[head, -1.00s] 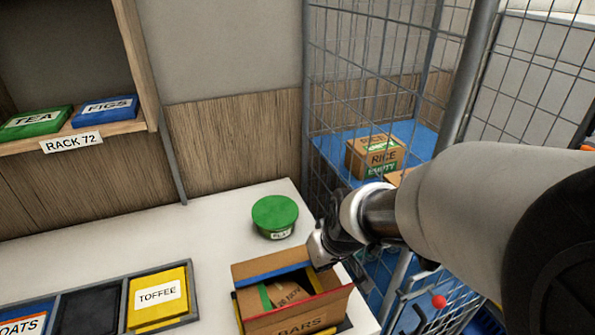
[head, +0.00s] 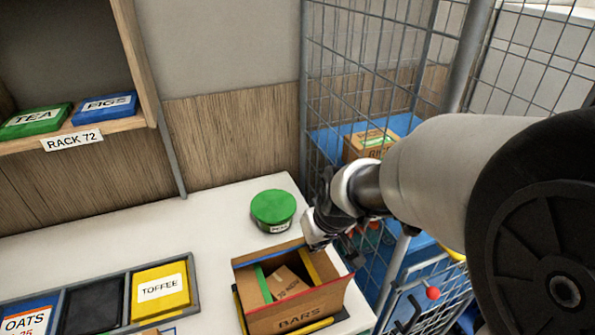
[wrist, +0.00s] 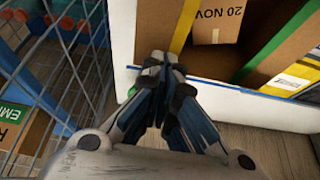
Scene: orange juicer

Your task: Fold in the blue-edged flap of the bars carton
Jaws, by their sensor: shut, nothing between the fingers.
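The bars carton (head: 295,318) stands open on the white table in the head view. The green-edged flap (head: 262,284) and yellow-edged flap (head: 311,266) lie folded inward, with a gap between them showing a "20 NOV" label (wrist: 213,13). The blue-edged flap (head: 266,256) stands roughly upright along the carton's back; its blue edge (wrist: 245,89) shows as a thin line in the wrist view. My gripper (head: 312,243) is shut and empty at the back right corner, just outside that flap. In the wrist view, my fingertips (wrist: 162,62) are near the carton corner; contact is unclear.
A green-lidded tub (head: 273,208) stands behind the carton. A divided tray with a yellow toffee box (head: 160,288) is to the left. A wire cage (head: 335,95) holding a rice carton (head: 368,146) is close on the right. The wood-panelled wall (head: 235,140) bounds the back.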

